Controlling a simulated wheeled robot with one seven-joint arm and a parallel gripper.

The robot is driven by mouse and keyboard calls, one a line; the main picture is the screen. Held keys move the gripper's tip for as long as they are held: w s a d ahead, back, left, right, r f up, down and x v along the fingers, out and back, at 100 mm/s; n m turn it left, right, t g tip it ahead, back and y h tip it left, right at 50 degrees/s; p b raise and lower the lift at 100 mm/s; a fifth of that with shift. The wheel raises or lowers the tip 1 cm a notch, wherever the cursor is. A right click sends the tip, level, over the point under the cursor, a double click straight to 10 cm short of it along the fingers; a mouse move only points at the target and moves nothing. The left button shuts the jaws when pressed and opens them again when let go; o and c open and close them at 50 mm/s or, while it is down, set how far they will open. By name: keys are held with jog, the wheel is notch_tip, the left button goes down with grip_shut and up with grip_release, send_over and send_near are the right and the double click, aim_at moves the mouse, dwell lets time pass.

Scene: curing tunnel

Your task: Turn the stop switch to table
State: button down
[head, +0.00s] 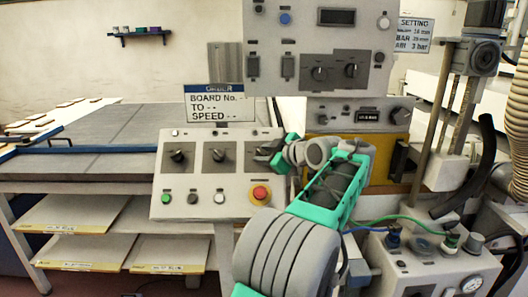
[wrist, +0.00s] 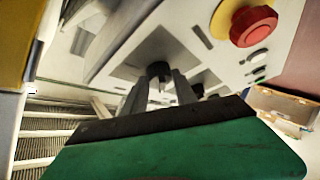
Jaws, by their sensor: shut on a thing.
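The sloped control panel (head: 165,200) carries a row of black rotary switches. The left switch (head: 178,156) and the middle switch (head: 217,155) stand free. My gripper (head: 268,155) is at the right end of the row and covers the right switch in the head view. In the wrist view my gripper (wrist: 160,88) has its two fingers on either side of a black switch knob (wrist: 158,70) on a grey plate, shut on it. The switch labels are too small to read, so I cannot tell which one is named stop or which way it points.
A red mushroom button (head: 260,194) sits just below my gripper; it also shows in the wrist view (wrist: 253,26). A green button (head: 166,198) is at lower left. An order sign (head: 220,104) stands above the panel. A grey table (head: 110,125) lies left.

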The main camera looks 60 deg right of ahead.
jog(key=n+y+p, duration=0.2)
jog(key=n+p, duration=0.1)
jog(key=shift+d+r+g, duration=0.15)
jog(key=shift+r+g, duration=0.05)
jog(key=shift+g, duration=0.1)
jog(key=shift+f+n+y+p, duration=0.1)
jog(key=shift+n+y+p, duration=0.3)
jog(key=shift+n+p, duration=0.4)
jog(key=c, duration=1.3)
grip_release()
jog(key=shift+o, duration=0.2)
